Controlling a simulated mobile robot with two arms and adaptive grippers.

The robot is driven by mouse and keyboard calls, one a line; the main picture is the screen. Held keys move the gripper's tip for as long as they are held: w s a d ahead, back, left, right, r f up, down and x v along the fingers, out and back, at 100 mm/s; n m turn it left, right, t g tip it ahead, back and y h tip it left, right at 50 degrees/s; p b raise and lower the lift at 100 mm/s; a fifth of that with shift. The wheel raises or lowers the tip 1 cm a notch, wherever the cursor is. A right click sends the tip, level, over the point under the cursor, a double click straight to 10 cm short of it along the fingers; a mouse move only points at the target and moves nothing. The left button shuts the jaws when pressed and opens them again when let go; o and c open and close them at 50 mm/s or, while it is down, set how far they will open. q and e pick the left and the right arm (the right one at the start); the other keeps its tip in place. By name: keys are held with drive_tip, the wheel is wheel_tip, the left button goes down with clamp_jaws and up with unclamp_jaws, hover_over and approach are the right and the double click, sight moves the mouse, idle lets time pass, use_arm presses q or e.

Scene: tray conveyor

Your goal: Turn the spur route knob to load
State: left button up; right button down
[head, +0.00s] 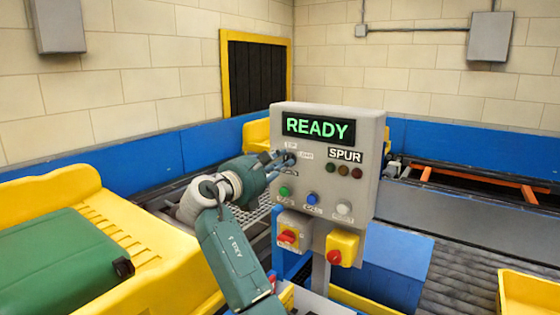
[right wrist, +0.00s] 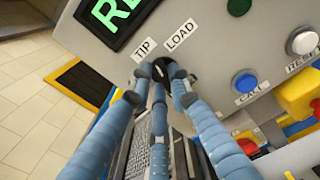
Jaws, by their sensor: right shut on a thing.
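The grey control panel (head: 368,130) stands in the middle of the head view, with a lit READY display (head: 318,128) and a SPUR label (head: 345,155). The dark spur route knob (right wrist: 159,70) shows between the fingertips in the right wrist view, below the TIP label (right wrist: 145,48) and the LOAD label (right wrist: 180,35). My right gripper (head: 281,159) is at the panel's left side, its fingers shut on the knob; the fingers also show in the right wrist view (right wrist: 160,75). The fingers partly cover the knob, so I cannot tell which label it points to. My left gripper is out of view.
Below the knob are green (head: 284,191), blue (head: 312,198) and white (head: 344,207) buttons. A red switch (head: 288,237) and a yellow box with a red knob (head: 335,257) sit lower. A green suitcase (head: 60,265) lies in a yellow tray (head: 165,265) at left.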

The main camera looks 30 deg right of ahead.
drive_tip(key=m, duration=0.3)
drive_tip(key=shift+s+m, duration=0.1)
drive_tip(key=shift+m, duration=0.3)
drive_tip(key=m+b, duration=0.1)
drive_tip(key=m, duration=0.3)
drive_tip(key=shift+s+d+m, duration=0.1)
drive_tip(key=shift+s+m, duration=0.05)
drive_tip(key=shift+m, duration=0.25)
drive_tip(key=shift+b, duration=0.3)
drive_tip(key=c, duration=1.6)
unclamp_jaws()
drive_tip(key=shift+r, duration=0.1)
drive_tip(key=v, duration=1.2)
